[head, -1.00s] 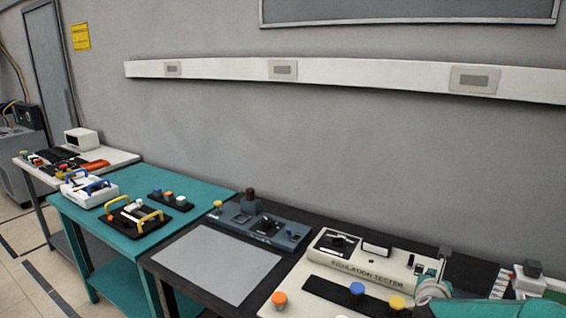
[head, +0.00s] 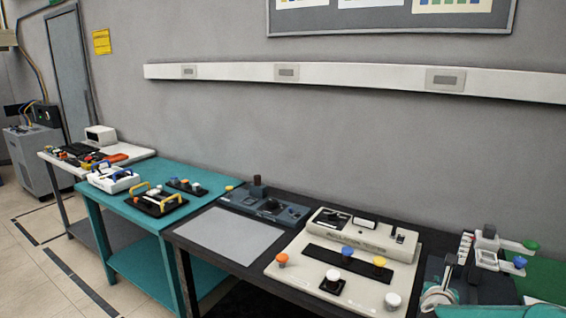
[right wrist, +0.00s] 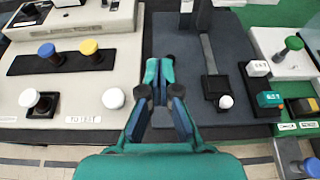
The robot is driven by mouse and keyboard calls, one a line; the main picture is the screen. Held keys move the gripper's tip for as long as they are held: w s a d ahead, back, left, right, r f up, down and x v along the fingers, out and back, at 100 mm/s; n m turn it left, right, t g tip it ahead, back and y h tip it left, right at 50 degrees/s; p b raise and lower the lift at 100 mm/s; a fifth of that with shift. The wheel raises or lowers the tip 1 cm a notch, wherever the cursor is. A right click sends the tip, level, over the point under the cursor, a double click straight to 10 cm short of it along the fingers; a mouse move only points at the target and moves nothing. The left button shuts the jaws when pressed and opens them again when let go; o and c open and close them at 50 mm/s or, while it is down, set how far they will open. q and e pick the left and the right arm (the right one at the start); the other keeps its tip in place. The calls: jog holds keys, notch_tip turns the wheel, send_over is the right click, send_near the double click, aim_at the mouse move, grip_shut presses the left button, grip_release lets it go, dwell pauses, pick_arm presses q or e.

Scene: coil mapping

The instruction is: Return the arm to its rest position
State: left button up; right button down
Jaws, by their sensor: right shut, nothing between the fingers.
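My right gripper (head: 440,292) shows at the lower right of the head view, just right of the cream insulation tester (head: 290,268). In the right wrist view my right gripper (right wrist: 160,72) is shut, its teal fingertips together with nothing between them. It hangs over the dark blue-grey device (right wrist: 222,60), right of the tester's edge, and appears apart from it. Most of my right arm is outside the head view. My left gripper is not in view.
The tester carries orange, blue, yellow and white knobs. A white-knobbed lever (right wrist: 225,101) and a panel with a green knob (right wrist: 294,43) are right of the gripper. A grey mat (head: 228,236) lies clear on the black bench. A teal table (head: 215,186) stands further left.

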jog(key=s+a+f+n+g+y, duration=0.1)
jog(key=s+a+f+n+y, duration=0.2)
jog(key=f, duration=0.5)
jog(key=s+a+f+n+g, duration=0.2)
jog(key=a+f+n, duration=0.15)
jog(key=f, duration=0.35)
jog(key=s+a+f+n+g+y, duration=0.1)
jog(key=s+a+f+n+y, duration=0.15)
jog(key=a+f, duration=0.4)
jog(key=s+a+f+n+g+y, duration=0.2)
jog(key=s+a+f+n, duration=0.1)
jog(key=s+n, duration=0.5)
jog(key=s+a+f+n+g+y, duration=0.2)
jog(key=s+a+f+n, duration=0.2)
jog(key=s+n, duration=0.5)
jog(key=s+a+f+n+g+y, duration=0.2)
jog(key=s+a+n, duration=0.4)
jog(key=n, duration=0.8)
jog(key=s+f+g, duration=0.1)
jog(key=s+f, duration=0.1)
jog(key=s, duration=0.1)
